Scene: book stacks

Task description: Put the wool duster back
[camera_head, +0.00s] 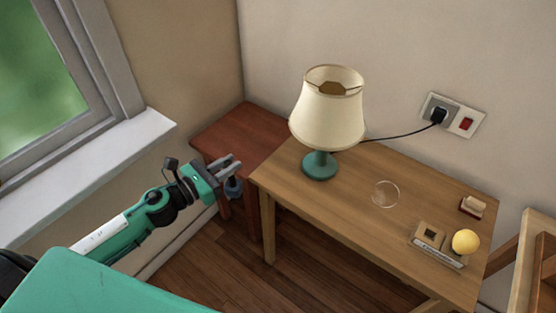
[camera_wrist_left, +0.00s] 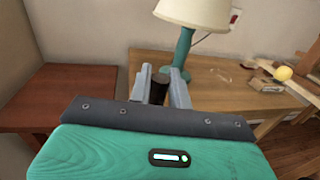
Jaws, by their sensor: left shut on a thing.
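My left gripper (camera_head: 228,166) is above the gap between the red-brown side table and the desk. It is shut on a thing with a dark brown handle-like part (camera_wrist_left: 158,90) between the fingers. A small blue-grey part (camera_head: 233,187) hangs below the fingers in the head view. This may be the wool duster, but most of it is hidden. In the left wrist view the fingers (camera_wrist_left: 161,75) point toward the lamp. My right gripper is not in view.
A lamp (camera_head: 327,110) with a green base stands on the wooden desk (camera_head: 340,200). A clear round thing (camera_head: 385,194), a yellow ball (camera_head: 466,242), a block with a square hole (camera_head: 430,235) and a small wooden thing (camera_head: 473,207) lie right. The side table (camera_head: 240,135) is bare.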

